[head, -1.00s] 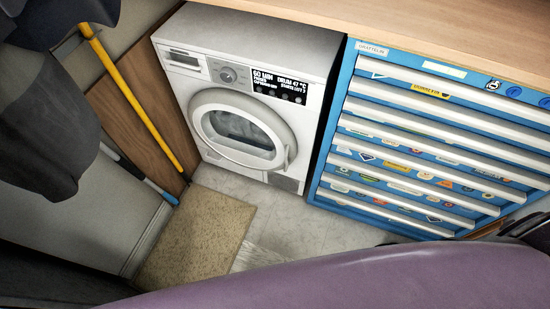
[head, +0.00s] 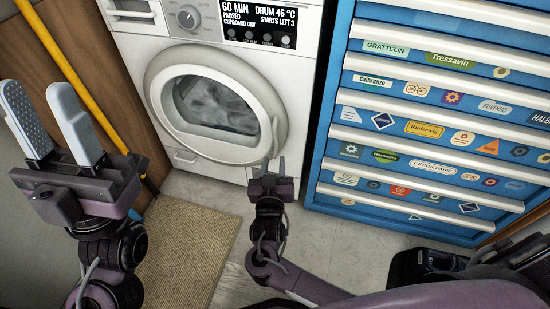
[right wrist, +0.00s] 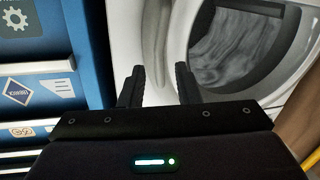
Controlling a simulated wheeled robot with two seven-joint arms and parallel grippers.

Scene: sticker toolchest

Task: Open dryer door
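The white dryer (head: 215,110) stands ahead, and its round door (head: 155,90) looks shut, with grey laundry behind the glass. The door's handle (head: 275,135) is on the right side of the ring. My right gripper (head: 274,163) is open and empty just below the handle, its fingers pointing at the dryer. In the right wrist view, the door ring (right wrist: 182,45) and handle area (right wrist: 155,45) lie beyond the open fingers (right wrist: 159,77); contact is not visible. My left gripper (head: 38,90) is raised at the left, open and empty, away from the door.
A blue drawer chest (head: 335,120) with stickers stands close to the dryer's right. A wooden panel (head: 110,65) and yellow pole (head: 75,75) are at the left. A tan mat (head: 190,245) lies on the floor before the dryer.

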